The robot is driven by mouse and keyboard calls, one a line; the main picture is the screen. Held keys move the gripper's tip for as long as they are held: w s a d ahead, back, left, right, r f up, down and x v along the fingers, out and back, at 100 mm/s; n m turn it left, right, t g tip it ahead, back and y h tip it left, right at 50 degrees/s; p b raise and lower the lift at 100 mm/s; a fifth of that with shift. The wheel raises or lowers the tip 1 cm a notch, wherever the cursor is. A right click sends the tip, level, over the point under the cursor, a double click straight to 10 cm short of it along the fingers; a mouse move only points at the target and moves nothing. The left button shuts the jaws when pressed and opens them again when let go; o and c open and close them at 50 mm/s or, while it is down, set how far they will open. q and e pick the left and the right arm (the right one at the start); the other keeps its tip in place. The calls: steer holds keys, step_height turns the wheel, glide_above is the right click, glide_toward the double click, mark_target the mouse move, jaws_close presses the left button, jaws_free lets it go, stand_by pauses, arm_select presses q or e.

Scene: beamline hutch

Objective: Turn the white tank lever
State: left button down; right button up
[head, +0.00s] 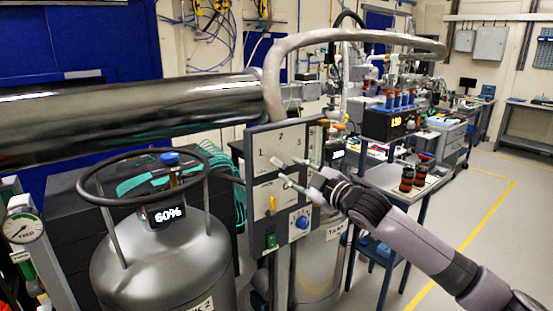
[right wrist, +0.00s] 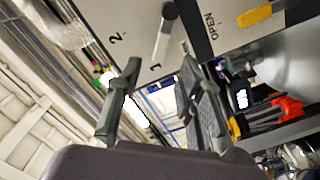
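The white lever (head: 276,161) is on the upper plate of a grey panel (head: 256,150) marked 1, 2 and 3. My left gripper is not in view.
Below the lever are a yellow lever (head: 273,203), a blue knob (head: 302,222) and a green switch (head: 270,240). A tank (head: 160,265) showing 60% stands left. A polished pipe (head: 130,112) crosses above it. A bench (head: 388,180) with brown bottles is behind my right arm.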

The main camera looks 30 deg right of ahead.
mark_target(277, 162)
steer(key=w, duration=0.2)
steer(key=w+p, duration=0.1)
steer(key=w, duration=0.2)
steer(key=w+p, duration=0.1)
steer(key=w, duration=0.1)
steer(key=shift+w+a+r, duration=0.1)
steer(key=shift+w+a, duration=0.05)
steer(key=shift+a, duration=0.1)
steer(key=shift+w+p, duration=0.3)
steer(key=shift+w, duration=0.15)
steer(key=shift+c, duration=0.5)
jaws_close()
